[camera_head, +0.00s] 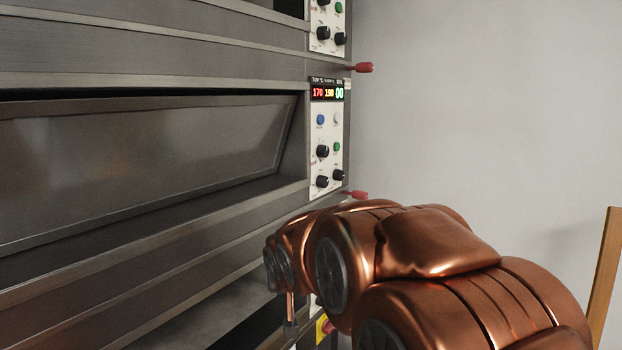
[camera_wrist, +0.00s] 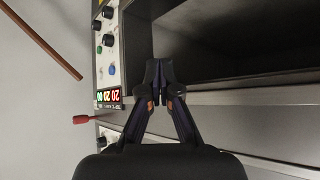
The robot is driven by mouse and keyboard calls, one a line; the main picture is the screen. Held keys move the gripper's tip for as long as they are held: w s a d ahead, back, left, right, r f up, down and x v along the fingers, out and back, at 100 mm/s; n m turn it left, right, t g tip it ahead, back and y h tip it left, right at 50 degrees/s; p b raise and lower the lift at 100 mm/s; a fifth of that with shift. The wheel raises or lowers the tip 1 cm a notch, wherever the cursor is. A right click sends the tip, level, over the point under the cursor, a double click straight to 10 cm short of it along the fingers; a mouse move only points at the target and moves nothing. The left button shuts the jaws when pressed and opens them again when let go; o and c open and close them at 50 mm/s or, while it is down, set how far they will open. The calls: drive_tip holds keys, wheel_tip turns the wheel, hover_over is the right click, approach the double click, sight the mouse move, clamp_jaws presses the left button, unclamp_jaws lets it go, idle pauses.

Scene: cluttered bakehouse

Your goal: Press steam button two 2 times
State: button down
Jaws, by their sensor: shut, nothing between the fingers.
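I cannot read which button is steam button two. My gripper (camera_wrist: 160,76) is shut and empty in the wrist view, to the right of that panel, in front of the dark oven front and apart from the buttons. In the head view my arm hides most of the lower panel.
Red handles (camera_head: 364,67) (camera_head: 356,194) stick out beside the oven panels; one shows in the wrist view (camera_wrist: 83,119). A yellow and red switch (camera_head: 324,328) is partly hidden below my arm. A wooden post (camera_head: 604,275) stands at the right. The grey wall behind is bare.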

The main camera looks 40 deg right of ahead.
drive_tip(key=s+a+f+n+g+y, duration=0.1)
drive_tip(key=s+a+f+n+g, duration=0.1)
drive_tip(key=s+a, duration=0.4)
drive_tip(key=s+a+f+n+g+y, duration=0.1)
drive_tip(key=s+a+f+g, duration=0.3)
drive_tip(key=s, duration=1)
drive_tip(key=s+a+f+n+g+y, duration=0.1)
drive_tip(key=s+a+f+n+g, duration=0.1)
drive_tip(key=s+a+f+g, duration=0.2)
drive_tip(key=s+a+f, duration=0.2)
drive_tip(key=s+a, duration=0.2)
drive_tip(key=s, duration=0.2)
drive_tip(key=shift+s+a+f+n+y, duration=0.2)
drive_tip(key=shift+f+n+y, duration=0.1)
drive_tip(key=shift+y, duration=0.1)
drive_tip(key=shift+a, duration=0.1)
